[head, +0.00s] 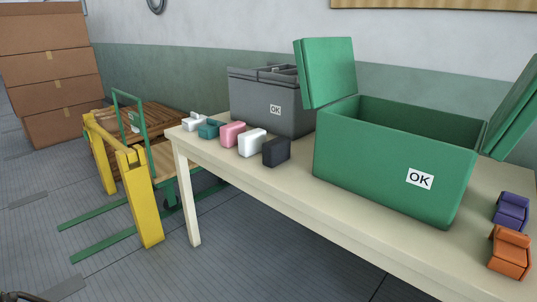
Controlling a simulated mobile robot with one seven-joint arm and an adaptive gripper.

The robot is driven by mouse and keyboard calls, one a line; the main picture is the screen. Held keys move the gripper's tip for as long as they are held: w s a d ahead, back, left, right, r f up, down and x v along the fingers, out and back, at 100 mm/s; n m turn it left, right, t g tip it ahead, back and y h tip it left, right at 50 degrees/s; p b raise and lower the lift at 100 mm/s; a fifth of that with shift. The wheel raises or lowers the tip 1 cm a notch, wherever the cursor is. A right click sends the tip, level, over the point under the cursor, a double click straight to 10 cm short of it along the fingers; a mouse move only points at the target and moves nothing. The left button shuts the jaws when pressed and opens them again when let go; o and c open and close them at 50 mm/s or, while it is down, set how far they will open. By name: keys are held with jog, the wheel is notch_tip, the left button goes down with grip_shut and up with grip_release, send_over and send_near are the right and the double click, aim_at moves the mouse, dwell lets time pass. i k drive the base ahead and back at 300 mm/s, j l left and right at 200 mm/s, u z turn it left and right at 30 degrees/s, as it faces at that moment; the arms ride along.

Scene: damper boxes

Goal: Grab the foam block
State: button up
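Several small blocks stand in a row on the table in front of the grey box. From left to right they are a white stepped piece (194,122), a teal piece (209,129), a pink block (232,134), a white block (252,142) and a dark grey block (276,152). A purple piece (511,211) and an orange piece (510,253) sit at the right end. I cannot tell from this view which one is foam. My gripper is not in view.
The cream table (300,193) carries an open green box (375,165) with raised flaps and an OK label, and a grey box (262,110). A yellow barrier (142,200), a green trolley (117,108) and stacked cartons (50,60) stand left. Floor in front is clear.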

aim_at(276, 151)
jog(key=i+j, duration=0.15)
jog(key=i, duration=0.25)
jog(key=i+j+z, duration=0.1)
jog(key=i, duration=0.35)
jog(key=i+j+z, duration=0.1)
jog(key=i, duration=0.3)
jog(key=j, duration=0.1)
